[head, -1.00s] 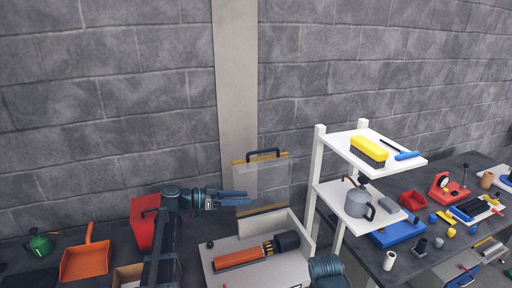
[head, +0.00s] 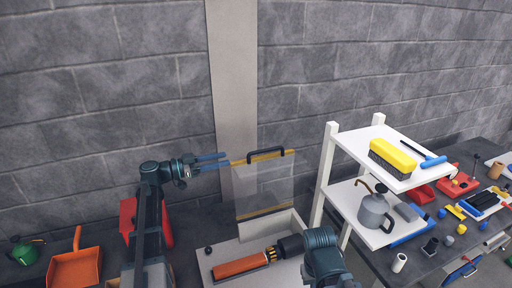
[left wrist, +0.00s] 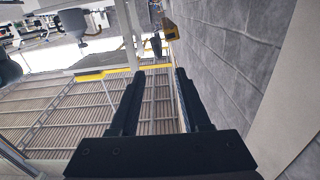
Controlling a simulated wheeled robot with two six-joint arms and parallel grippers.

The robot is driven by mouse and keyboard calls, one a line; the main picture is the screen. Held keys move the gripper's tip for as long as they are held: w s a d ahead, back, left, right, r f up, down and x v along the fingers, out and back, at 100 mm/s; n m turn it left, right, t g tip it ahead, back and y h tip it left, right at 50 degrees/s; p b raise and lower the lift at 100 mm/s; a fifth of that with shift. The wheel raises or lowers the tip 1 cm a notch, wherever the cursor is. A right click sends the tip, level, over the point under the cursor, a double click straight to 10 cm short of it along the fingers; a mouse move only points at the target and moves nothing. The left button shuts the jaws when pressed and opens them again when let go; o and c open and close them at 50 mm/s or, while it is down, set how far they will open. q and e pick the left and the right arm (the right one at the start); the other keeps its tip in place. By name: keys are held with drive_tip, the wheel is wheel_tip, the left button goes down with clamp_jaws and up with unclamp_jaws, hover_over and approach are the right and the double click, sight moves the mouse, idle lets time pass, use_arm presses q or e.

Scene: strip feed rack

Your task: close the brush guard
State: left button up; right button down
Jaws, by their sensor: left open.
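The brush guard (head: 250,188) is a clear panel with yellow edge strips and a black handle (head: 267,154) on top. It stands upright at the back of a white housing (head: 222,252). An orange roller with a brush end (head: 240,266) lies in the housing, uncovered. My left gripper (head: 228,161) is open and empty, its fingers pointing right at the left end of the guard's top yellow strip. I cannot tell whether they touch. In the left wrist view the open fingers (left wrist: 158,72) lie near a yellow strip (left wrist: 100,74).
A white shelf rack (head: 322,180) stands right of the guard, holding a yellow brush (head: 393,158) and a grey can (head: 374,212). A red bin (head: 128,219) and an orange dustpan (head: 75,268) are at left. The grey wall is close behind.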

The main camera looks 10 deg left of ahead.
sight(252, 153)
use_arm(q)
drive_tip(key=x, duration=1.4)
drive_tip(key=shift+s, duration=0.1)
drive_tip(key=shift+r, duration=0.1)
clamp_jaws()
idle(1.1)
